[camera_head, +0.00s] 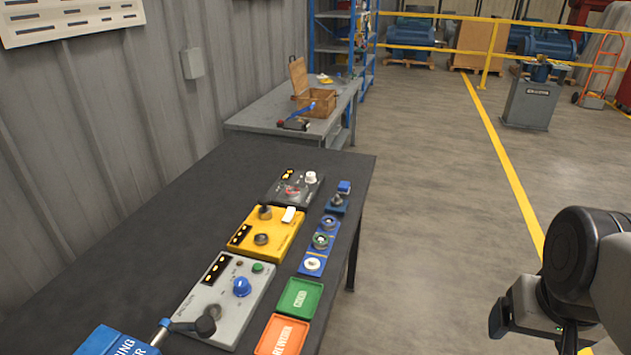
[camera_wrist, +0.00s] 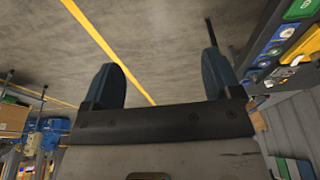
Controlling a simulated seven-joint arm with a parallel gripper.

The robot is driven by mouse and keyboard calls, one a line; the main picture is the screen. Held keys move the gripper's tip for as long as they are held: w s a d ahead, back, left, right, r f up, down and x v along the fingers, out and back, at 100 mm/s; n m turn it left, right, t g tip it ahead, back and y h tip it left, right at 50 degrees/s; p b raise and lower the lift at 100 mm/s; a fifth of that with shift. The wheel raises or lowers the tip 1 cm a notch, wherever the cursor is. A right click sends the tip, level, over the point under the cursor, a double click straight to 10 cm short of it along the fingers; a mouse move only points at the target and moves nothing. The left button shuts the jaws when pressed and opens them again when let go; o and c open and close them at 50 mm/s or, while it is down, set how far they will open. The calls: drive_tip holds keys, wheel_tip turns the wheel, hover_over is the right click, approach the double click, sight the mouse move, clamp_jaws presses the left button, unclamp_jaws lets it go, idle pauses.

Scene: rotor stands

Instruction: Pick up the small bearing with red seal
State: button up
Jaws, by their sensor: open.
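Several small round bearings sit in a row on a blue holder (camera_head: 304,272) near the right edge of the black table. The far bearing (camera_head: 329,222) looks dark with a faint reddish tint, the middle bearing (camera_head: 320,240) has a green ring, and the near bearing (camera_head: 312,263) is whitish. They are too small to tell for sure which has the red seal. My gripper (camera_wrist: 160,74) is open and empty over the floor in the wrist view. It is away from the table; my arm shows at the lower right of the head view. The holder shows at the wrist view's upper right.
Grey (camera_head: 222,300), yellow (camera_head: 268,240) and black (camera_head: 293,188) control boxes stand left of the holder. A green tray (camera_head: 282,304) and an orange tray (camera_head: 262,345) lie in front of it. A blue block stands behind.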

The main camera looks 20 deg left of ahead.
drive_tip(key=w+a+r+n, duration=0.2)
drive_tip(key=w+a+r, duration=0.15)
drive_tip(key=w, duration=0.55)
drive_tip(key=w+a+r+n, duration=0.15)
drive_tip(key=w+a, duration=0.25)
drive_tip(key=w, duration=0.5)
drive_tip(key=w+a+n+g, duration=0.1)
drive_tip(key=w+a, duration=0.5)
drive_tip(key=w, duration=0.2)
drive_tip(key=w+a+n, duration=0.1)
drive_tip(key=w+a, duration=0.5)
drive_tip(key=w, duration=0.3)
drive_tip(key=n+g, duration=0.2)
drive_tip(key=n, duration=0.4)
approach(293, 192)
drive_tip(key=w+f, duration=0.1)
drive_tip(key=w, duration=0.1)
drive_tip(key=shift+s+a+f, duration=0.1)
drive_tip(key=shift+s+a, duration=0.05)
drive_tip(key=shift+a, duration=0.15)
drive_tip(key=shift+f, duration=1.3)
drive_tip(key=shift+f, duration=0.15)
